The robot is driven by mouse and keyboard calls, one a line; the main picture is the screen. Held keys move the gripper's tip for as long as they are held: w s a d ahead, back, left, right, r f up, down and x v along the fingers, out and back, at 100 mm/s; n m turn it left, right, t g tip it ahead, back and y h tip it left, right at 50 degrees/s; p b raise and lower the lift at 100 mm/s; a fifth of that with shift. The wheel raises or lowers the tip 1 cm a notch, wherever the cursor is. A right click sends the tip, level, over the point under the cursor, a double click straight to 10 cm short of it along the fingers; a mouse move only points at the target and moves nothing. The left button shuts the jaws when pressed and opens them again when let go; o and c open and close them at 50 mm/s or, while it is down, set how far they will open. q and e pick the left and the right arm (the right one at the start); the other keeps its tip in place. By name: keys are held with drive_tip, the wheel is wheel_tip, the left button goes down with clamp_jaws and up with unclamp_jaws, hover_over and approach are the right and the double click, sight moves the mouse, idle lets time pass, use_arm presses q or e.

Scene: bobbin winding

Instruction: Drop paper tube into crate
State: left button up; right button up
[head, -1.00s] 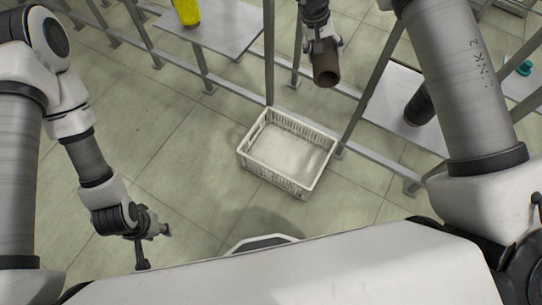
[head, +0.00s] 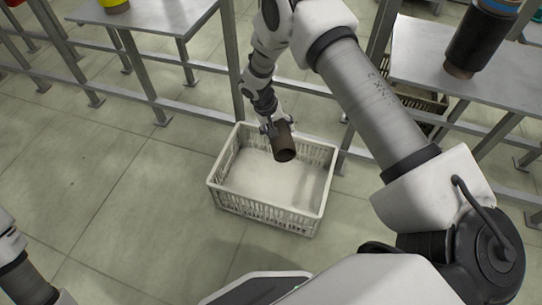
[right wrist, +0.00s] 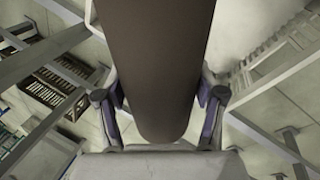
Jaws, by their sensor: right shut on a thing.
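A brown paper tube (head: 284,146) hangs tilted over the white crate (head: 222,200) in the head view. My right gripper (head: 270,124) is shut on the tube, near its upper end. In the right wrist view the tube (right wrist: 158,70) lies between the two fingers of my right gripper (right wrist: 160,105). The crate stands on the floor and its visible inside is empty. The tube's lower end appears above the crate floor; its exact height is hard to tell. Only part of my left arm shows at the lower left, its gripper out of frame.
A grey table (head: 455,65) at the right bears a dark bobbin (head: 480,38). Another table (head: 165,14) stands at the upper left, with a yellow object (head: 116,6). Metal legs and rails run behind the crate. The floor left of the crate is clear.

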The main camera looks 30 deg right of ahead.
use_arm(q)
wheel_tip(320, 180, down, 8)
drive_tip(key=b, duration=0.6)
drive_tip(key=shift+f+b, duration=0.2)
drive_tip(key=shift+b, duration=0.1)
use_arm(e)
wheel_tip(320, 180, down, 10)
drive_tip(key=shift+s+r, duration=0.2)
drive_tip(key=shift+s, duration=0.15)
drive_tip(key=shift+d, duration=0.1)
drive_tip(key=o, duration=1.2)
drive_tip(key=shift+o, duration=0.2)
drive_tip(key=v, duration=1.2)
